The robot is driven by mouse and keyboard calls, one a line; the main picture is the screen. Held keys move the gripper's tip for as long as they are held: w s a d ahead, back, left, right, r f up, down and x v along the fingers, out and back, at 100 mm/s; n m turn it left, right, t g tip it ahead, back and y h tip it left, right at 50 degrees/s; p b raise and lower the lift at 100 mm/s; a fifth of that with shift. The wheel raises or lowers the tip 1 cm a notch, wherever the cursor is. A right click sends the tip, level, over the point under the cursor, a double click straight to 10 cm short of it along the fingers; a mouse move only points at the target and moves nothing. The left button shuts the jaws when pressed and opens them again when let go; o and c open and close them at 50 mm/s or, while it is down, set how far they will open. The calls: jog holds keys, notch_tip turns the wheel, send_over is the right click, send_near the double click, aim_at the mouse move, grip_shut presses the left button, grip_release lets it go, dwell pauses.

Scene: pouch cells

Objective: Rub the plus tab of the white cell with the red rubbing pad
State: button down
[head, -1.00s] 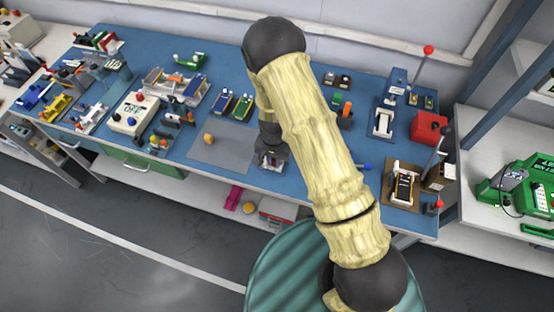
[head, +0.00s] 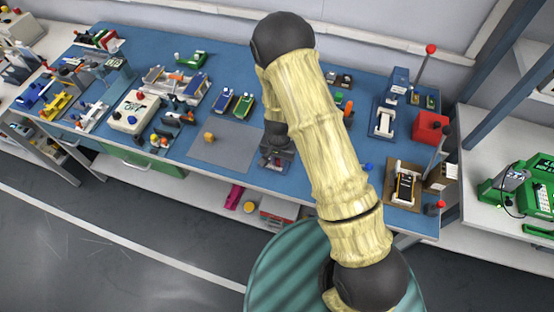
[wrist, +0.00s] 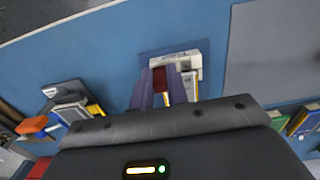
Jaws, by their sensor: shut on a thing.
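My gripper (wrist: 161,88) shows in the wrist view with two purple fingers close together. They are shut on a small dark red piece (wrist: 159,79), which looks like the red rubbing pad, mostly hidden between them. Just beyond and beside the fingers is a pale holder (wrist: 190,60) on a dark base, with a white and yellow piece, probably the white cell (wrist: 190,87), partly hidden by the right finger. I cannot make out the plus tab or whether the pad touches it. In the head view my arm hides most of this spot.
Blue and green cells (head: 233,102) lie behind the mat. A red box (head: 430,127) and a lever press (head: 385,120) stand to the right.

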jog(key=shift+w+a+f+p, duration=0.1)
jog(key=shift+w+a+p, duration=0.2)
jog(key=shift+a, duration=0.45)
jog(key=shift+s+d, duration=0.3)
jog(key=shift+d, duration=0.45)
jog(key=shift+w+a, duration=0.3)
jog(key=shift+a, duration=0.45)
